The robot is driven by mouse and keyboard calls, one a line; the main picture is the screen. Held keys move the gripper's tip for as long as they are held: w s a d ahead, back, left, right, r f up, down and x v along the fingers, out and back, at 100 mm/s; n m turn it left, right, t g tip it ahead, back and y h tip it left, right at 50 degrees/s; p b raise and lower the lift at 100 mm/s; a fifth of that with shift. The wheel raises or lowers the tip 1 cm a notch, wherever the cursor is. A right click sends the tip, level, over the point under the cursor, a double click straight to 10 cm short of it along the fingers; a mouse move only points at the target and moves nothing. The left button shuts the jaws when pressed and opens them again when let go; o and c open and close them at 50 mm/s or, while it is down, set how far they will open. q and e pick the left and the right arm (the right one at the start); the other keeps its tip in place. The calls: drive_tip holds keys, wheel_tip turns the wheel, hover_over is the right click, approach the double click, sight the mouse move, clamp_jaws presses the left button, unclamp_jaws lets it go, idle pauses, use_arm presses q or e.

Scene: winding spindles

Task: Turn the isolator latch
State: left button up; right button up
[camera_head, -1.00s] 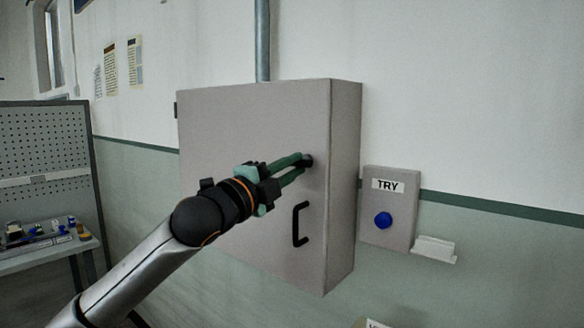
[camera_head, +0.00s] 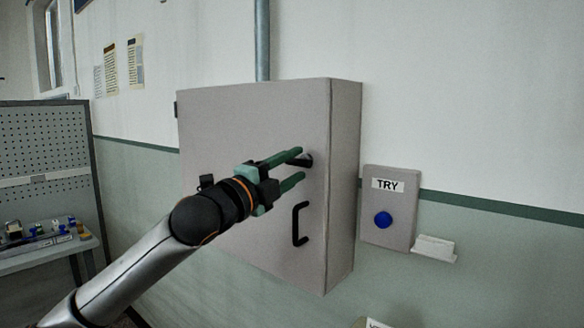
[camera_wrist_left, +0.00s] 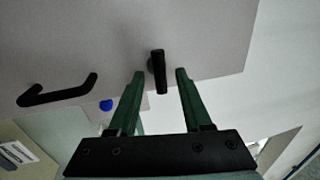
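The isolator latch (camera_wrist_left: 158,72) is a small black lever on the front of the grey cabinet (camera_head: 250,115). In the head view the latch (camera_head: 306,161) is partly hidden by my fingers. My left gripper (camera_head: 300,163) is open in front of the door. In the left wrist view its two green fingers (camera_wrist_left: 161,75) stand on either side of the latch, with a gap on each side. The latch lies roughly in line with the fingers there. A black door handle (camera_head: 300,224) is below the latch. My right gripper is not in view.
A grey box (camera_head: 402,205) marked TRY with a blue button (camera_head: 383,220) is on the wall to the right. A small white ledge (camera_head: 434,249) is beside it. A bench (camera_head: 45,255) with small parts stands at the far left.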

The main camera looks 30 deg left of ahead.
use_arm(q)
drive_tip(key=b+v, duration=1.2)
drive_tip(key=shift+s+b, duration=0.3)
drive_tip(key=shift+b, duration=0.1)
idle(0.6)
